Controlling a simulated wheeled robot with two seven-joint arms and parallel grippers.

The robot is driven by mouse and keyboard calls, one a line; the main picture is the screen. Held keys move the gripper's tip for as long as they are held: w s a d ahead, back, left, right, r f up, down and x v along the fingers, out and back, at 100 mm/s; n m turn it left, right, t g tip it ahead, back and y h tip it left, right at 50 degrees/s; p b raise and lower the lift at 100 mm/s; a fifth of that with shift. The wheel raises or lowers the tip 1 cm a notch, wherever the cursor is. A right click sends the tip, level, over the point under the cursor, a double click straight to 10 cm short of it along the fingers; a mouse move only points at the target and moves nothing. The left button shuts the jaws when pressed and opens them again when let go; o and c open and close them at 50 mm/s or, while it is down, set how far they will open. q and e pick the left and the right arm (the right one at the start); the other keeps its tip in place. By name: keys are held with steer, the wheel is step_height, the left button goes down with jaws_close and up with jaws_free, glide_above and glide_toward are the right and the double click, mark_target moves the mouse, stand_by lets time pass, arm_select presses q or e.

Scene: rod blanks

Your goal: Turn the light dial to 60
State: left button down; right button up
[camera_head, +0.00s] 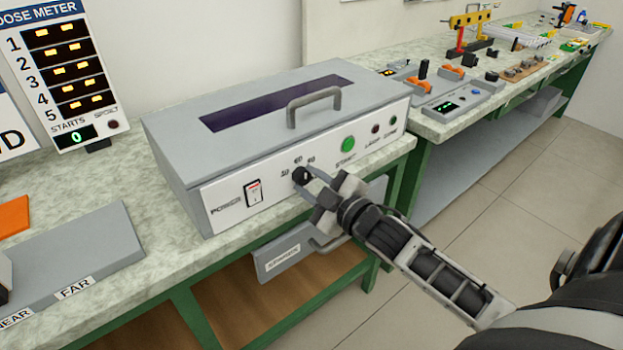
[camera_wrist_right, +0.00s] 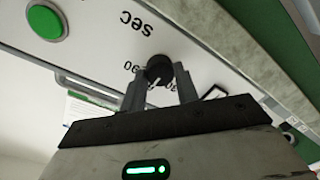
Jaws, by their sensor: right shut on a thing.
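The light dial (camera_head: 301,176) is a small black round knob on the white front panel of a grey box (camera_head: 235,190). In the right wrist view the dial (camera_wrist_right: 159,69) has a white pointer mark directed toward my gripper's side, and printed numbers and "SEC" surround it. A "90" shows beside it; other numbers are partly hidden by the fingers, so I cannot tell the exact setting. My right gripper (camera_head: 310,183) is shut on the dial, with one finger on each side of it. My left gripper is not in view.
A dose meter (camera_head: 58,65) stands at the left, showing 0 starts. A grey plate marked FAR (camera_head: 90,250) lies on the bench.

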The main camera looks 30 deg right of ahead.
stand_by(0.4)
steer(key=o, duration=1)
steer(key=shift+s, duration=0.1)
steer(key=s, duration=0.5)
steer(key=s+d, duration=0.1)
steer(key=s, duration=0.9)
steer(key=shift+s+d+r, duration=0.3)
steer(key=shift+r, duration=0.1)
steer(key=a+f+m+g, duration=0.2)
steer(key=a+f, duration=0.2)
steer(key=a, duration=0.2)
steer(key=s+a+f+m+g+y, duration=0.1)
steer(key=a+f+m+g, duration=0.1)
steer(key=a+f, duration=0.3)
steer(key=s+a+f+m+g+p, duration=0.1)
steer(key=a+f+m+g, duration=0.1)
steer(key=a+f+m, duration=0.2)
steer(key=shift+a+f+g+y, duration=0.2)
steer(key=shift+a+g+y, duration=0.15)
steer(key=shift+a, duration=1.05)
